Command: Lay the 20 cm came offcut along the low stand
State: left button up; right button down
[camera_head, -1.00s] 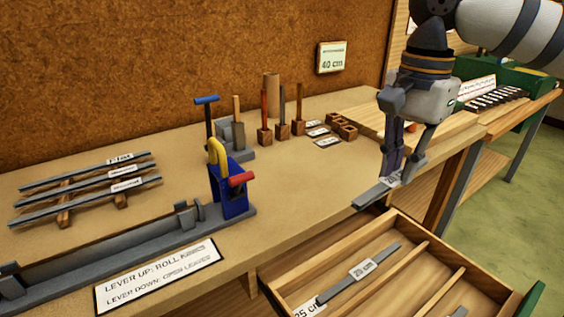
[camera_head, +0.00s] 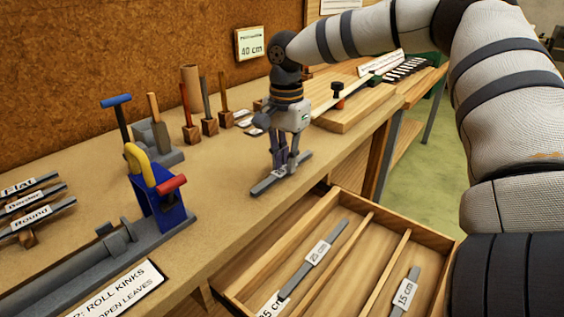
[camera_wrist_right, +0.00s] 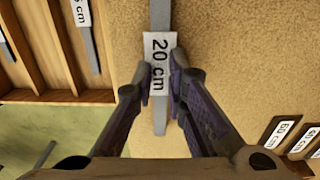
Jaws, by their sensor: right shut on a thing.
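The 20 cm came offcut (camera_head: 264,185) is a thin grey bar with a white label, which reads "20 cm" in the right wrist view (camera_wrist_right: 158,62). My right gripper (camera_head: 285,168) is shut on it near its middle, with the fingers pointing down. The bar is level, low over the bench near its front edge; I cannot tell whether it touches. A low wooden stand (camera_head: 28,240) at the far left carries grey strips labelled Flat, Border and Round; whether this is the task's low stand is unclear. My left gripper is not in view.
An open drawer (camera_head: 375,222) with 25 cm and 15 cm pieces lies below the bench front. A blue lever tool (camera_head: 160,205) with yellow and red handles stands left of the gripper. Upright tools in wooden blocks (camera_head: 209,127) stand behind. Bench (camera_head: 222,200) between is clear.

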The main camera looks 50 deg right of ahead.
jog(key=shift+f, duration=0.1)
jog(key=shift+f, duration=0.1)
jog(key=shift+f, duration=0.1)
jog(key=c, duration=1.6)
grip_release()
